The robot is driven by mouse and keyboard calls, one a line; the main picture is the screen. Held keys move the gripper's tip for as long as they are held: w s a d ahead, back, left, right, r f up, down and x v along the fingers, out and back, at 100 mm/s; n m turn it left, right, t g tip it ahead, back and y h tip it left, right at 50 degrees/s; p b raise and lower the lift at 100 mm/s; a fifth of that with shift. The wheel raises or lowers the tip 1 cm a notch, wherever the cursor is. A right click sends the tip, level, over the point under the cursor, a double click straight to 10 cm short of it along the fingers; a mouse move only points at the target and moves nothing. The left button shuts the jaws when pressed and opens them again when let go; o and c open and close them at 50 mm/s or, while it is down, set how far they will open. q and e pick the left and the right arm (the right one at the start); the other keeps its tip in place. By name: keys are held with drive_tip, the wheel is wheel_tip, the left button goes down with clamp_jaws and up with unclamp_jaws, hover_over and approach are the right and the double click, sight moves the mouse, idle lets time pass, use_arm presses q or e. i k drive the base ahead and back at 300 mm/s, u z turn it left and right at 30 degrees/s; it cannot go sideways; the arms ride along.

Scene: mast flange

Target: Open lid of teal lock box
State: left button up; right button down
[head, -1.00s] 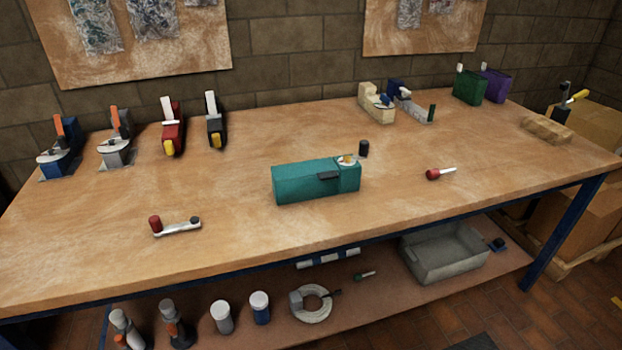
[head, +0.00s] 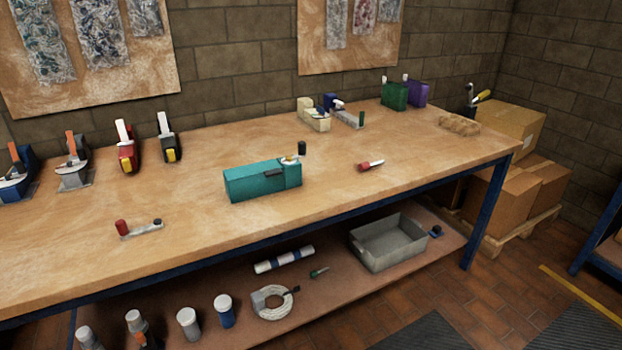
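The teal lock box (head: 255,183) stands near the middle of the wooden workbench in the head view. Its lid looks shut. A dark latch or handle piece (head: 273,173) sits on its upper front edge. At its right end there is a pale round part with an orange-brown piece and a black knob (head: 301,148) standing up. Neither of my grippers shows in the view.
A crank with a red knob (head: 122,228) lies on the workbench (head: 200,222) left of the box. Several clamp-like tools stand at the back left. A grey metal bin (head: 388,244) sits on the lower shelf.

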sight(271, 167)
drive_tip(key=i, duration=1.05)
drive_tip(key=u, duration=0.85)
